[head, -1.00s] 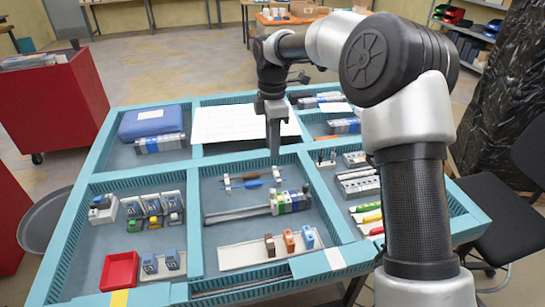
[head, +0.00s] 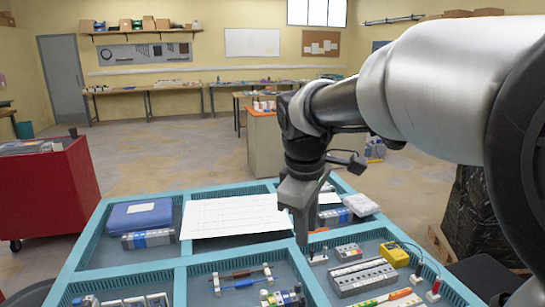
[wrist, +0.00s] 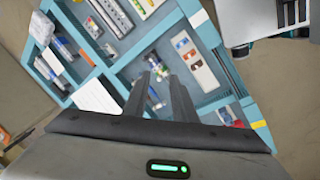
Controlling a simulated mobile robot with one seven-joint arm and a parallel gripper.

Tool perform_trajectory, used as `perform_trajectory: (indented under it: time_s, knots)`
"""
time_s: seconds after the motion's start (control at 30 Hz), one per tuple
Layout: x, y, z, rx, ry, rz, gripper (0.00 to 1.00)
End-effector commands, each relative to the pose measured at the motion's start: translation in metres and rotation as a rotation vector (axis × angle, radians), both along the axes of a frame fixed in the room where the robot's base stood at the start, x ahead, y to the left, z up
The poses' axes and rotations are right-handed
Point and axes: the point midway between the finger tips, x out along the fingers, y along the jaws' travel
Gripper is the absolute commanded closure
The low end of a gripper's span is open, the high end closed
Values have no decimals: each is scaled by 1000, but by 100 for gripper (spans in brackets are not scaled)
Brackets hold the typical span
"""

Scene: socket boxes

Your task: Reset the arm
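My gripper (head: 301,242) hangs pointing down above the blue-framed compartment table (head: 155,268). In the head view it stands in front of the divider near the white sheet (head: 236,216), seen side-on. In the wrist view my gripper (wrist: 160,75) has its two dark fingers apart with nothing between them. Table parts show past the fingertips, clearly below them. The arm is bent and fills the right side of the head view.
The table holds a blue case (head: 140,215), a grey terminal block (head: 362,276), a yellow meter (head: 394,254) and screwdrivers (head: 240,275). A red cabinet (head: 45,190) stands left. Open floor lies between.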

Motion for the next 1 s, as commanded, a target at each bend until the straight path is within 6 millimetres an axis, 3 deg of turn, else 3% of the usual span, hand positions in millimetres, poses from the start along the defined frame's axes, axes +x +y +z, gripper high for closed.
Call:
perform_trajectory:
  time_s: [0.03,0.17,0.3,0.4,0.6,1.0]
  knots:
    - [-24,-13,16,24,-42,-103,75]
    - [-80,-41,32,123,-135,-391,75]
    - [-132,-61,31,258,-216,-666,75]
    - [-158,-69,24,346,-250,-812,75]
    - [-181,-73,14,437,-276,-950,75]
    - [-182,-73,12,443,-275,-960,75]
